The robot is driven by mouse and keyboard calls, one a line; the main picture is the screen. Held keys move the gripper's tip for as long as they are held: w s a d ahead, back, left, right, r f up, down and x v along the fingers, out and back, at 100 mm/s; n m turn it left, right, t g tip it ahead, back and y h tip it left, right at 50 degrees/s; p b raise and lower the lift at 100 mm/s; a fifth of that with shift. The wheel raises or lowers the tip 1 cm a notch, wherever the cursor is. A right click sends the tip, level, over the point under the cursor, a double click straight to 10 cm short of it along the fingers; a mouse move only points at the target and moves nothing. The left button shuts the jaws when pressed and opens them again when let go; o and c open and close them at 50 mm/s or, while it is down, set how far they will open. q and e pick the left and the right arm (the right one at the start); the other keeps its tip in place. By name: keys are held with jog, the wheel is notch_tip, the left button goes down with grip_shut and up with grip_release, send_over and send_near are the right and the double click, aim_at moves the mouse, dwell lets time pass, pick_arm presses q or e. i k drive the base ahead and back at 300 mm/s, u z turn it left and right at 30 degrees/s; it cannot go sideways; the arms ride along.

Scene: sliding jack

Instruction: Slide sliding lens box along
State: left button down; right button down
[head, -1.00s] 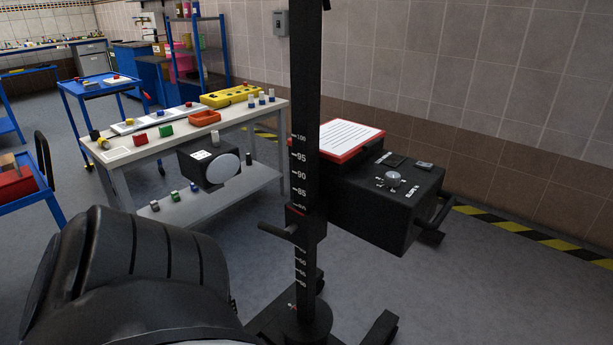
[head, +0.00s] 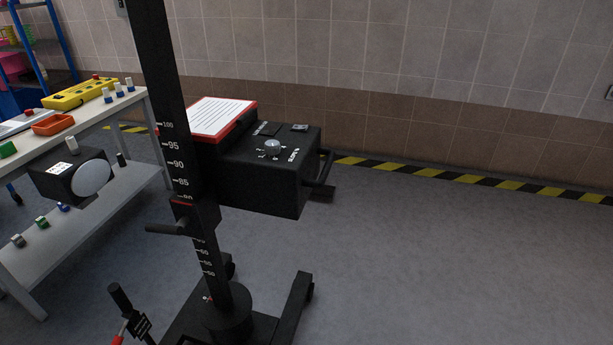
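The black lens box (head: 268,168) is mounted on a tall black column (head: 172,110) with a white number scale. Its top carries a grey knob (head: 272,147) and a sheet with a red border (head: 221,117). A black handle (head: 322,180) sticks out of its right side. A smaller handle (head: 166,228) sticks out to the left of the column's slider. The column stands on a black wheeled base (head: 228,318). Neither of my grippers shows in the head view, and nothing of mine touches the box.
A white table (head: 70,138) at left holds a yellow case (head: 80,93) and an orange tray (head: 53,124). A black unit with a round pale face (head: 91,179) is beside it. A black lever (head: 121,297) rises at the bottom. Floor right of the box is clear up to the striped wall edge.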

aim_at(236, 171)
jog(key=z, duration=0.85)
jog(key=i, duration=0.9)
jog(key=u, duration=1.5)
